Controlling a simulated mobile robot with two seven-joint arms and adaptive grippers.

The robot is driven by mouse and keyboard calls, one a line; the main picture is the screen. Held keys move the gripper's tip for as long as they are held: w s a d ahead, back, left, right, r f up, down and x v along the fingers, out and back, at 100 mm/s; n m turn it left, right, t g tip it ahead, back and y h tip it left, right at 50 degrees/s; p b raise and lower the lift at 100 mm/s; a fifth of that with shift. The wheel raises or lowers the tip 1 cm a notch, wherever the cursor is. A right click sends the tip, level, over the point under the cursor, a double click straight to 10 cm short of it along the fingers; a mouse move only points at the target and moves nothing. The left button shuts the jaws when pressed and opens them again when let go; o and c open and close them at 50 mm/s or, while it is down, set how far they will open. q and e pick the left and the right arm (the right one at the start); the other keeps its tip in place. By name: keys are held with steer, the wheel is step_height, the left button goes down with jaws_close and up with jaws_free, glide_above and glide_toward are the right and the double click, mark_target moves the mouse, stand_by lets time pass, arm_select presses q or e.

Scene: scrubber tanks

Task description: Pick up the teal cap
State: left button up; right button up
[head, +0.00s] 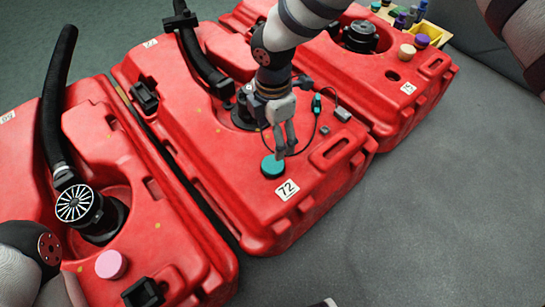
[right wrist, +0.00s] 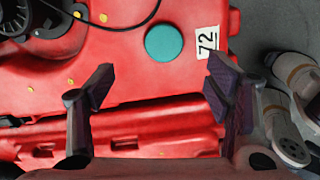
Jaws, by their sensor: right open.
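The teal cap (head: 272,166) is a round flat disc on the middle red tank (head: 225,165), beside the white "72" label (head: 287,189). In the right wrist view the teal cap (right wrist: 164,43) lies ahead of the fingertips, between their lines and nearer the right finger. My right gripper (head: 287,146) is open and empty, with its fingers close to the cap in the head view. The wrist view also shows the right gripper (right wrist: 160,85) with its fingers wide apart. Whether a finger touches the cap cannot be told. My left gripper is out of view.
A red tank with a pink cap (head: 111,264) stands at the left. Black hoses (head: 200,55) rise from the tanks. A yellow tray (head: 430,30) holds small pieces. Grey floor (head: 430,200) is clear.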

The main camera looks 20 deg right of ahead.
mark_target(273, 163)
steer(key=f+b, duration=0.1)
steer(key=f, duration=0.2)
steer(key=f+b, duration=0.1)
steer(key=f, duration=0.3)
steer(key=f+b, duration=0.1)
steer(key=f, duration=0.3)
steer(key=shift+s+a+f+b, duration=0.1)
steer(key=shift+s+f+b, duration=0.15)
steer(key=shift+s+b, duration=0.1)
steer(key=shift+r, duration=0.15)
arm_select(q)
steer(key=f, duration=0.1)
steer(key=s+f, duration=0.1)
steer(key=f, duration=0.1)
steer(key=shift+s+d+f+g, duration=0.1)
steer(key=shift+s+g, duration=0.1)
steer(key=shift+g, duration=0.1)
arm_select(e)
steer(key=c, duration=1)
